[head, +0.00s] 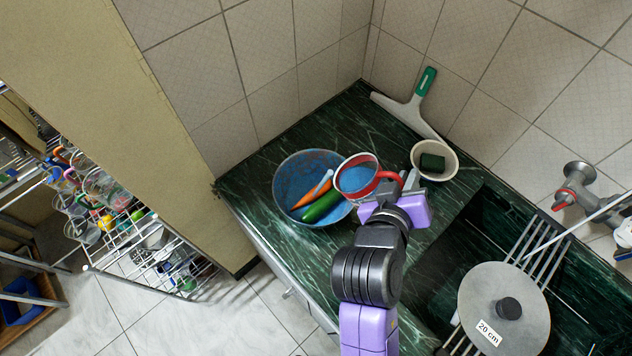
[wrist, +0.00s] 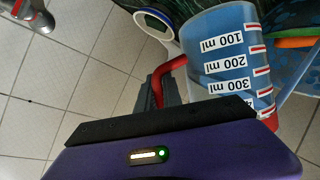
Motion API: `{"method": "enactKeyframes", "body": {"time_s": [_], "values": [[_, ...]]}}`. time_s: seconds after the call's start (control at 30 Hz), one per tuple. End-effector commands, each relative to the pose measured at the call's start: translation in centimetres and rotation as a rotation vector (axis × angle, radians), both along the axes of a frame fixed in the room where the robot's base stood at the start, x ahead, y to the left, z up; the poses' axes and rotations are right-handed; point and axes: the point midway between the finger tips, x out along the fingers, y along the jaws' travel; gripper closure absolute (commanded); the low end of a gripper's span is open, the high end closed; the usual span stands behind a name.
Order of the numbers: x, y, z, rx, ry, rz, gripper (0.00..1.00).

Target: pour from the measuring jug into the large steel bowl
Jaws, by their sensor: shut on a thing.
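The measuring jug (head: 357,179) has a red rim and handle and looks blue inside. My gripper (head: 410,184) is shut on the jug's red handle; in the wrist view the dark jaws (wrist: 158,92) close around the handle. The large bowl (head: 290,172), bluish with reddish marks inside, stands on the counter and holds an orange carrot, a green cucumber and a pale stick-like item. The jug overlaps the bowl's right rim in the head view; its height and exact tilt are unclear.
A cream bowl (head: 452,163) with a dark green block stands right of the jug. A squeegee (head: 412,108) leans in the back corner. A sink with a rack and a round lid (head: 475,285) lies at the right. Tiled walls close off the back.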

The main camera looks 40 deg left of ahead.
Motion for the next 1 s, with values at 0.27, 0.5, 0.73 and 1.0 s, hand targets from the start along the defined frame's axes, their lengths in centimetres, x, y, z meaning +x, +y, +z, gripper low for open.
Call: {"method": "enactKeyframes", "body": {"time_s": [0.27, 0.5, 0.73, 1.0], "values": [[-0.03, 0.32, 0.35, -0.034, -0.013, 0.002, 1.0], [-0.09, 0.54, 0.49, -0.063, -0.022, 0.001, 1.0], [-0.12, 0.73, 0.58, -0.091, -0.029, 0.002, 1.0], [-0.18, 0.89, 0.69, -0.12, -0.036, 0.002, 1.0]]}}
